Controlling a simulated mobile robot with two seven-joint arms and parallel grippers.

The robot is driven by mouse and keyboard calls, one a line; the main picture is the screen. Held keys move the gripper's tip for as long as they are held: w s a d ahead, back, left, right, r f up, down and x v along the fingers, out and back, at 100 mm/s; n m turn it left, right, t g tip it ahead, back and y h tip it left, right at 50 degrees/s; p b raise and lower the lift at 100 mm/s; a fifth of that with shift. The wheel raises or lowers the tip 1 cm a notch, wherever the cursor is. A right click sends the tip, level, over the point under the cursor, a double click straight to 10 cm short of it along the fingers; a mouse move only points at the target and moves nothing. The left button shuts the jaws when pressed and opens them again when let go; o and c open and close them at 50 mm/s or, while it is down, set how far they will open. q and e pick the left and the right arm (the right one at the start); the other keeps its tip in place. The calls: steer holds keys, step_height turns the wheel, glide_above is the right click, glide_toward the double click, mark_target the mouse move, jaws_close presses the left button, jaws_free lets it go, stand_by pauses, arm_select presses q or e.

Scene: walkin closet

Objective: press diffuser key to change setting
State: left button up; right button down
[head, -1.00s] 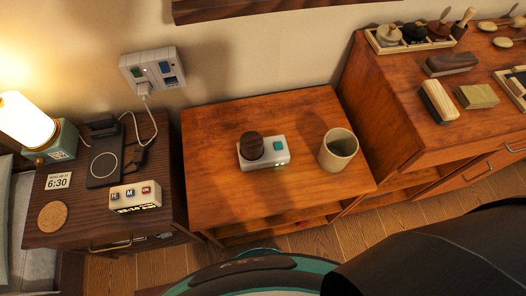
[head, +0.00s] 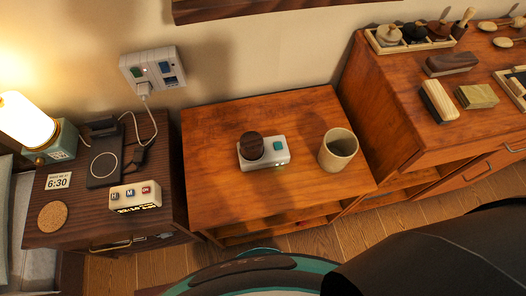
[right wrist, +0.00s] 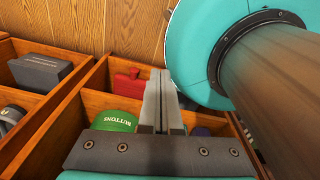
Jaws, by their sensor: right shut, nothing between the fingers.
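The diffuser (head: 262,152) stands on the middle wooden cabinet (head: 215,190) in the head view. It has a white base, a round dark wooden top on its left part and a teal square key (head: 278,146) on its right part. No gripper shows near it. My right gripper (right wrist: 160,75) shows only in the right wrist view, shut and empty, above divided wooden compartments and away from the diffuser. My left gripper is in neither view.
A beige cup (head: 338,150) stands right of the diffuser. A nightstand at left holds a lamp (head: 28,118), a charging pad (head: 104,166) and a small clock (head: 135,196). A green tin (right wrist: 114,121) lies in a compartment below my right gripper. The cabinet front is clear.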

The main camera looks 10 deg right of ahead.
steer(key=shift+d, duration=0.1)
steer(key=w+a+r+m+p, duration=0.1)
steer(key=w+r+m, duration=0.1)
steer(key=w+r, duration=0.4)
steer(key=w+r+m+t+y+p, duration=0.1)
steer(key=w+r+m, duration=0.1)
steer(key=w+r, duration=0.4)
steer(key=w+a+r+m+t, duration=0.1)
steer(key=w+r+m, duration=0.2)
steer(key=w+r, duration=0.3)
steer(key=shift+w+a+y+p, duration=0.15)
steer(key=shift+w+p, duration=0.05)
steer(key=shift+w, duration=1.1)
steer(key=shift+w+a+y+p, duration=0.15)
steer(key=shift+w+p, duration=0.05)
steer(key=shift+w, duration=1.1)
steer(key=w+a+r+m+t+y, duration=0.1)
steer(key=w+r+m+y, duration=0.1)
steer(key=w+r+m, duration=0.3)
steer(key=w+a+r+m+t+y+p, duration=0.1)
steer(key=w+r+m+t+y, duration=0.1)
steer(key=w+r+m, duration=0.4)
steer(key=w+m, duration=0.2)
steer(key=w, duration=0.3)
steer(key=shift+w+a+m+t+y, duration=0.2)
steer(key=shift+a+m+t+y, duration=0.1)
steer(key=shift+a+m+y, duration=0.1)
